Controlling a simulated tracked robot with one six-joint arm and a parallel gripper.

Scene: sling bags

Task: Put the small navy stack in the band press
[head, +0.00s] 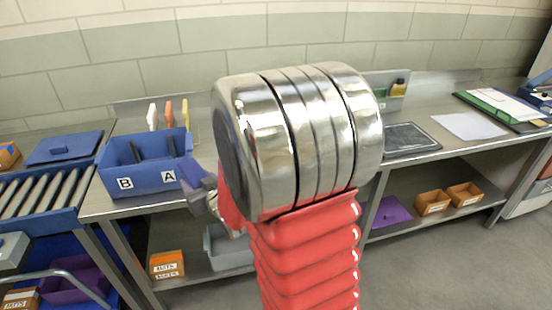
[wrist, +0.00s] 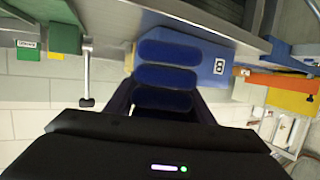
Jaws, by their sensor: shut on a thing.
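A navy stack (wrist: 165,76) of rounded layers shows in the wrist view, between the dark fingers of my gripper (wrist: 165,108), which is shut on it. Behind it is a blue bin (wrist: 212,45) with a B label. In the head view the blue bin (head: 146,175), labelled B and A, stands on the bench at left. My gripper (head: 203,188) is just right of its A side, partly hidden by my chrome joint and red sleeve. I cannot pick out the band press for certain; a metal lever with a dark knob (wrist: 87,75) stands left in the wrist view.
A roller conveyor (head: 45,192) and a blue lid (head: 63,148) are at left. Coloured upright cards (head: 169,114) stand behind the bin. A dark tray (head: 410,139) and white paper (head: 467,125) lie on the right bench. Small orange boxes (head: 432,203) sit on the lower shelf.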

